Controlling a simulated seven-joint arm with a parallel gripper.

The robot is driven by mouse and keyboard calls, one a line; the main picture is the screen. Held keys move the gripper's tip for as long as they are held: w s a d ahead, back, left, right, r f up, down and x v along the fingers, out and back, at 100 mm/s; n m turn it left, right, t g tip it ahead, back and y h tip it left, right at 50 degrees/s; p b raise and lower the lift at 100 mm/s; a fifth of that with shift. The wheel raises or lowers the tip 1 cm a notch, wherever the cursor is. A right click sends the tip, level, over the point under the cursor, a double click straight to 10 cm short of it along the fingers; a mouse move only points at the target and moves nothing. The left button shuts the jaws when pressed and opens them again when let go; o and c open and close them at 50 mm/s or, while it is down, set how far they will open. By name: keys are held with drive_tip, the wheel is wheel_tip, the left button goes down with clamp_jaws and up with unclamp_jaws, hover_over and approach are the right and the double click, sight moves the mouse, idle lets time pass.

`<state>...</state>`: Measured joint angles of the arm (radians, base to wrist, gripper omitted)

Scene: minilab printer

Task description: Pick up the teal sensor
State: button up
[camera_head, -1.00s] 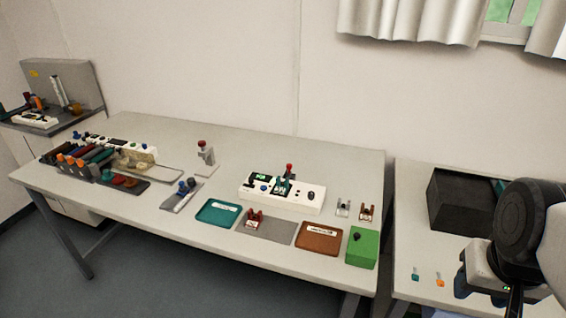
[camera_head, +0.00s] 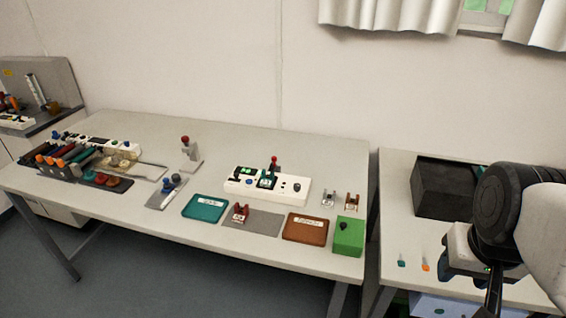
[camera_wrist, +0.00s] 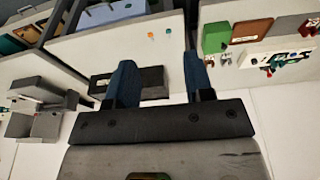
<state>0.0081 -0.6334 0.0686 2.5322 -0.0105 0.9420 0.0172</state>
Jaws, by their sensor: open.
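The teal sensor (camera_head: 402,263) is a small teal piece with a thin pale stem, on the right table near its front. A similar orange piece (camera_head: 426,267) is just right of it. In the wrist view the teal sensor (camera_wrist: 169,31) and the orange piece (camera_wrist: 151,35) are small spots on the white tabletop, beyond the fingertips. My gripper (camera_wrist: 160,62) is open with two blue fingers and nothing between them. In the head view my gripper (camera_head: 491,292) is at the lower right, right of both pieces and apart from them.
A dark open box (camera_head: 442,192) stands at the back of the right table. The left table (camera_head: 250,146) holds a white control panel (camera_head: 240,187), a teal tray (camera_head: 204,208), a brown tray (camera_head: 305,229) and a green box (camera_head: 348,236). A gap separates the tables.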

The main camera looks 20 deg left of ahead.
idle(0.3)
drive_tip(key=o, duration=0.5)
drive_tip(key=shift+o, duration=0.2)
